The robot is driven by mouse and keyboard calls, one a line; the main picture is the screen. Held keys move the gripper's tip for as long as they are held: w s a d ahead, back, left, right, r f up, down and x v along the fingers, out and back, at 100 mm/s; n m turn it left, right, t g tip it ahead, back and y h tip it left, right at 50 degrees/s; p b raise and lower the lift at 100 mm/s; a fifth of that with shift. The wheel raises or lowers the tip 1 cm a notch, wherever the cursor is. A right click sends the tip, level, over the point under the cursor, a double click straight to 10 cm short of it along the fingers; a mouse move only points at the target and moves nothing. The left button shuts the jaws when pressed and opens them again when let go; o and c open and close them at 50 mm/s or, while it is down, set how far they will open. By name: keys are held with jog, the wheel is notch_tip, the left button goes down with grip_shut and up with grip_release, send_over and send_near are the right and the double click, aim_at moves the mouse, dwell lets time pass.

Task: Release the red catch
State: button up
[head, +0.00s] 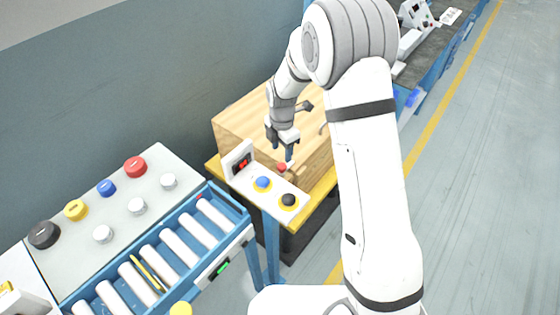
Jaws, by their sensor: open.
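A small red piece (282,167), which looks like the red catch, sits at the front of the wooden box (240,122), by the white panel. My gripper (284,152) is open and points down just above the red piece, seemingly apart from it. Its fingers are small in the picture, and the exact gap to the red piece cannot be told. Whether the catch is engaged is too small to tell.
A white panel (275,205) with a blue knob (262,184), a black knob (289,200) and a red-lit display (243,164) stands in front. A roller conveyor (164,259) and a panel with several coloured knobs (135,166) are at left. Open floor lies right.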

aim_at(282, 165)
notch_tip(282, 165, down, 7)
jog(key=shift+r+p, duration=0.2)
jog(key=shift+p, duration=0.45)
jog(key=shift+c, duration=0.4)
